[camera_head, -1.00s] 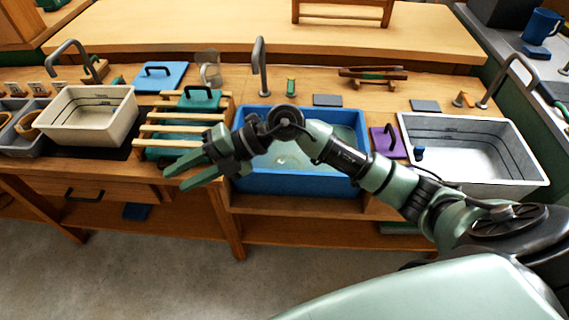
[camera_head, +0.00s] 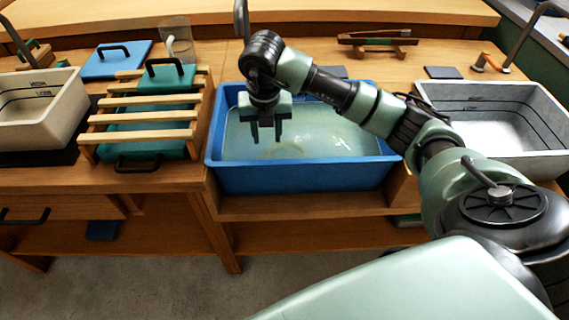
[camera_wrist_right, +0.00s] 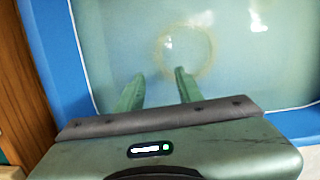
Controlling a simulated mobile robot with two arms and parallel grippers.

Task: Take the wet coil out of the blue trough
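The blue trough (camera_head: 300,177) stands in the bench in the middle of the head view, filled with pale greenish water. The wet coil (camera_wrist_right: 212,50) is a faint pale tan ring under the water in the right wrist view; in the head view it shows dimly below my gripper (camera_head: 284,150). My right gripper (camera_head: 266,138) points down over the trough's left part, its fingers apart and empty. In the wrist view its two green fingers (camera_wrist_right: 158,85) stop short of the ring. How far the tips are above the water I cannot tell. My left gripper is not in view.
A slatted wooden rack (camera_head: 186,124) with green lidded pieces stands left of the trough. A grey basin (camera_head: 556,160) is on the right and a cream basin (camera_head: 78,108) on the far left. A tap (camera_head: 241,18) rises behind the trough.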

